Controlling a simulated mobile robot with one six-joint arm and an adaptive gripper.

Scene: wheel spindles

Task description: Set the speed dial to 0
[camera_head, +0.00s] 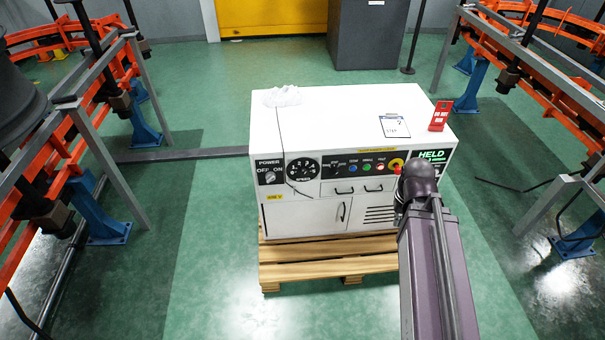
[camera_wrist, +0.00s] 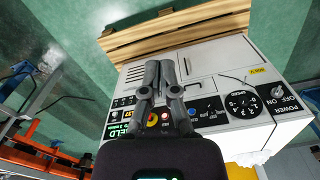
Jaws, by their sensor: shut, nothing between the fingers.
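The speed dial (camera_head: 302,169) is a round black dial with white numerals on the front panel of a white control cabinet (camera_head: 340,120). In the wrist view, which is turned upside down, the dial (camera_wrist: 243,103) is right of my gripper (camera_wrist: 160,66). The fingers are together and empty, in front of the cabinet's front face and apart from the dial. The number the dial is set to is too small to read. In the head view my arm hides the gripper.
A power switch (camera_head: 270,178) is left of the dial; coloured buttons (camera_head: 367,168) and a yellow-ringed red button (camera_head: 396,165) are right of it. A thin dark cord (camera_head: 278,135) hangs near the dial. The cabinet stands on a wooden pallet (camera_head: 330,268). Orange-railed frames flank it.

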